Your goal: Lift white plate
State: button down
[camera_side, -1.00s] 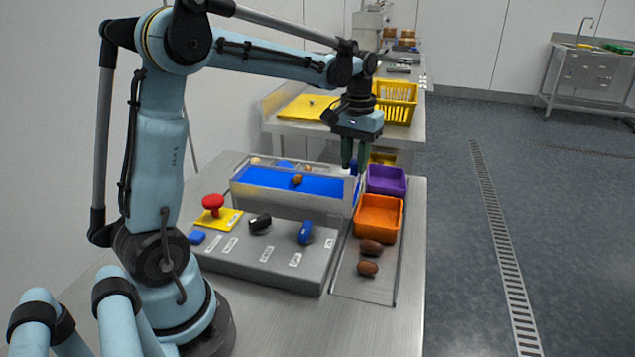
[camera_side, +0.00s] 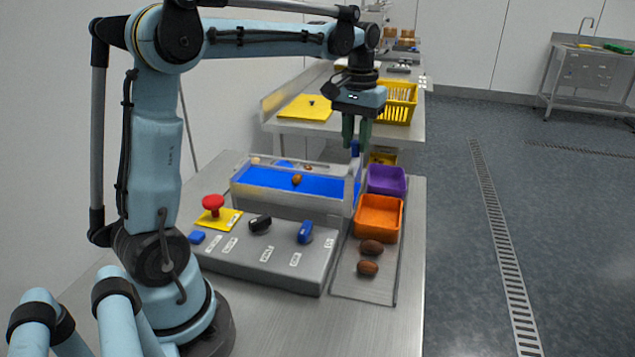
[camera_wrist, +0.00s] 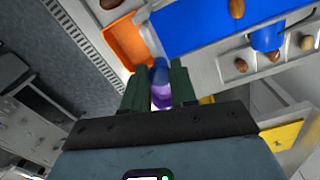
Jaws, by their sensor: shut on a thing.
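My gripper (camera_side: 356,143) is above the far right end of the blue conveyor, fingers pointing down. It is shut on a blue handle (camera_side: 355,149), which also shows between the two dark green fingers in the wrist view (camera_wrist: 159,72). A pale white plate (camera_side: 357,173) stands upright below the handle at the belt's end; its lower part is hard to tell from the frame there. The fingers hide part of the handle.
The blue belt (camera_side: 265,179) carries a brown date (camera_side: 297,180). A purple bin (camera_side: 387,180) and an orange bin (camera_side: 379,217) stand right of it. Two dates (camera_side: 370,248) lie on the tray in front. A control box with a red button (camera_side: 212,202) is at left.

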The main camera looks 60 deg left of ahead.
aim_at(356, 142)
jog(key=shift+r, duration=0.15)
jog(key=c, duration=1)
grip_release()
jog(key=shift+c, duration=0.2)
notch_tip(356, 142, up, 12)
jog(key=s+d+f+m+t, duration=0.3)
jog(key=s+d+f, duration=0.2)
jog(key=f, duration=0.3)
jog(key=s+d+f+m+t, duration=0.3)
jog(key=s+d+f, duration=0.3)
jog(key=d+f, duration=0.2)
jog(key=shift+s+f+t, duration=0.3)
jog(key=shift+f+t, duration=0.3)
jog(key=shift+f, duration=0.1)
